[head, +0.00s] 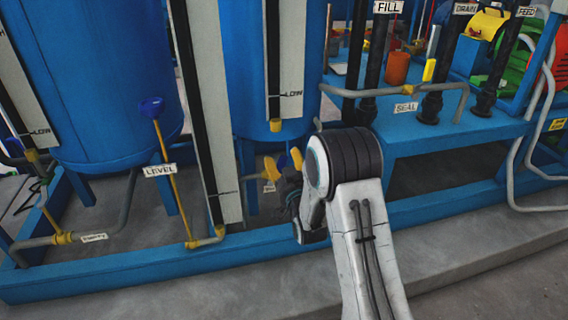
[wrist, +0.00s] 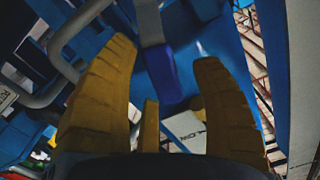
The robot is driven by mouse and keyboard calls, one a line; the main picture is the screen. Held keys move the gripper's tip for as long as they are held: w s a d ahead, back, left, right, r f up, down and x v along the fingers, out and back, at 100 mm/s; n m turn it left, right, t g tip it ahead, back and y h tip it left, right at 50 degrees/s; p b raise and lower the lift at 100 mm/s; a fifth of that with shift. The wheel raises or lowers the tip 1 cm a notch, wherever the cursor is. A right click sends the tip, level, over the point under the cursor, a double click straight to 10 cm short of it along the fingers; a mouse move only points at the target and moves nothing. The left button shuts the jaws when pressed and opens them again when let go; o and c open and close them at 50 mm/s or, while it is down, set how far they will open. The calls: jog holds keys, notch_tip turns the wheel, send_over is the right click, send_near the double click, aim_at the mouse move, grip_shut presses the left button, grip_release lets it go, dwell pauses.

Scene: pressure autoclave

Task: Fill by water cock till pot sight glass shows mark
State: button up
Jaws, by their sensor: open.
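My gripper (head: 284,162) is low beside the middle blue tank (head: 242,60), its yellow fingers spread. In the wrist view my gripper (wrist: 164,58) is open, with a blue handle (wrist: 168,76) between the fingers; I cannot tell whether they touch it. A white tag (wrist: 188,128) lies beyond; its text is unclear. Sight gauges with dark columns show: one on the middle tank (head: 273,55) with a LOW mark, a tall nearer one (head: 203,100), and one at left (head: 20,80).
A blue lever marked LEVEL (head: 152,107) stands on a yellow rod at left. Pipes labelled FILL (head: 388,7), DRAIN and FEED rise at right above the SEAL tag (head: 405,107). A blue base rail (head: 130,270) runs along the front; the grey floor before it is clear.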

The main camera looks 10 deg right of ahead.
jog(key=s, duration=0.7)
jog(key=shift+s, duration=0.3)
dwell(7.0)
